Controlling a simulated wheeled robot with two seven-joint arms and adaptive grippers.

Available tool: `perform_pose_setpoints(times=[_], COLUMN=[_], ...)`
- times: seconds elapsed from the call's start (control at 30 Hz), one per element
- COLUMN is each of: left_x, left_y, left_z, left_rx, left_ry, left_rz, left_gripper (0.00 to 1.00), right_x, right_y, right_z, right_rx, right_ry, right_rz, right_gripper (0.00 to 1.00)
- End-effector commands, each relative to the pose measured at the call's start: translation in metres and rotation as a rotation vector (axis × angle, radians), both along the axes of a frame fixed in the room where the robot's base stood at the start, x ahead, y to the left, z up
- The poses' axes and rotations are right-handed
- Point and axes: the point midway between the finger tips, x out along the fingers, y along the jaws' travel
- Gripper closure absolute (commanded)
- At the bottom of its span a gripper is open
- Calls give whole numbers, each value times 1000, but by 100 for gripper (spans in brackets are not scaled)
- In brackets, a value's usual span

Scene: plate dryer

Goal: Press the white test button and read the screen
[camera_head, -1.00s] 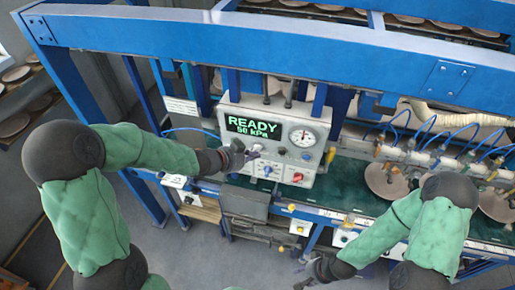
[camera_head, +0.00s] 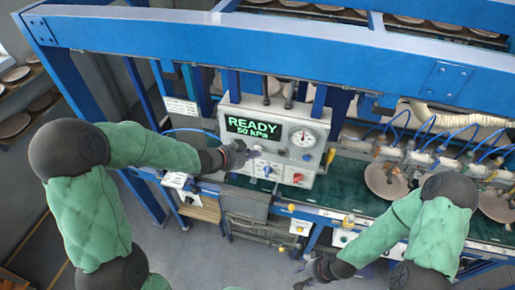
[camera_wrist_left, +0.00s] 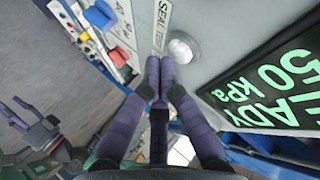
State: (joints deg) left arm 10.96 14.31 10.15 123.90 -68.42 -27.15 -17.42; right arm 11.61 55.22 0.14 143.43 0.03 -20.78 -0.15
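The white test button (camera_wrist_left: 183,47) is a round knob on the grey panel, beside a label reading "SEAL TEST", in the left wrist view. My left gripper (camera_wrist_left: 161,62) has its purple fingers together and empty, with the tips just short of the button in the picture; I cannot tell if they touch. In the head view my left gripper (camera_head: 252,152) is at the panel's left part, and the button is hard to make out there. The screen (camera_head: 253,128) reads "READY 50 kPa" in green; it also shows in the left wrist view (camera_wrist_left: 270,82). My right gripper (camera_head: 303,273) is open and empty, low and away from the panel.
A round gauge (camera_head: 303,138) is on the panel right of the screen. A red switch (camera_head: 298,178) and a blue switch (camera_head: 267,170) are below. Blue frame beams (camera_head: 270,42) cross above.

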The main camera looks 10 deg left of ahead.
Motion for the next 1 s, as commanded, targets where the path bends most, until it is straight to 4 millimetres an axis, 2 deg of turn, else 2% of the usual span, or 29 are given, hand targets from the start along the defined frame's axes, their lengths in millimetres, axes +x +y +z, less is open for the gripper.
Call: perform_pose_setpoints(times=[1.0], left_x=[7], left_y=[0], left_z=[0], left_rx=[0], left_ry=[0], left_rz=[0], left_gripper=[100], right_x=[0], right_y=[0], right_z=[3], right_rx=[0], right_ry=[0], right_rz=[0], right_gripper=[60])
